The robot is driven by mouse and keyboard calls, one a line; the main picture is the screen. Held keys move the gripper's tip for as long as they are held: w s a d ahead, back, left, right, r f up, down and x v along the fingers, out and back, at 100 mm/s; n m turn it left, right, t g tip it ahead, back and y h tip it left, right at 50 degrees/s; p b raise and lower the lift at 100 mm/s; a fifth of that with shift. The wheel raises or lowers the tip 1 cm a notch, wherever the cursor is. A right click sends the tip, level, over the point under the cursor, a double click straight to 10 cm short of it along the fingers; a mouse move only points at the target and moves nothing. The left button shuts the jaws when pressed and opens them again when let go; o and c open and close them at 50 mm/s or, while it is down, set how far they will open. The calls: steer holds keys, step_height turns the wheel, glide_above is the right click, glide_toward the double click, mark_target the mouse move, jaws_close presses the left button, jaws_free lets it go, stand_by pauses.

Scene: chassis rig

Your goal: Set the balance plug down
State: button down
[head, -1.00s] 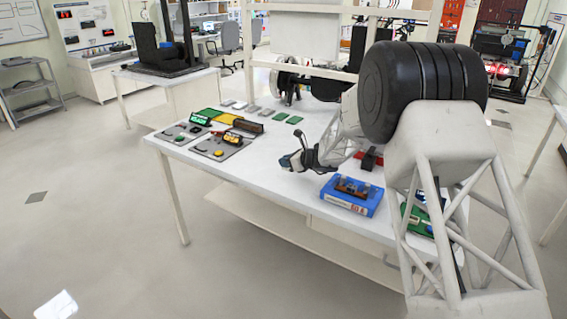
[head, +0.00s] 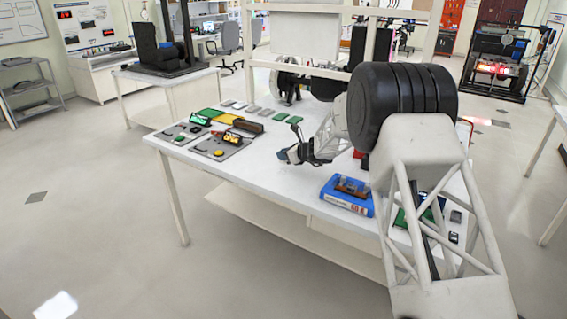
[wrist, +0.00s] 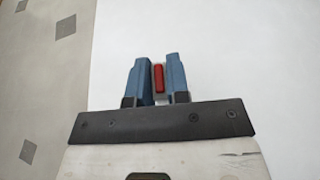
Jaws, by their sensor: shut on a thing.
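In the wrist view my gripper (wrist: 159,76) has its two blue fingers shut on a small red piece, the balance plug (wrist: 159,78), with a pale part beside it. Behind it shows the bare white table top. In the head view my gripper (head: 288,155) is over the front left part of the white table (head: 290,178), left of the blue box. The plug is too small to make out in the head view. I cannot tell how high the plug is above the table.
A blue box (head: 340,204) stands right of my gripper. Two grey panels with buttons and small screens (head: 222,150) lie to the left. Green cards (head: 294,119) lie further back. The table between the panels and the blue box is clear, and its front edge is close to my gripper.

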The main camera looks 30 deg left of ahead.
mark_target(284, 163)
steer(key=shift+f, duration=1.8)
steer(key=shift+f, duration=0.1)
steer(key=c, duration=1.1)
jaws_free()
steer(key=shift+d+r, duration=0.4)
steer(key=shift+d, duration=0.1)
steer(key=v, duration=1.1)
steer(key=shift+f, duration=0.1)
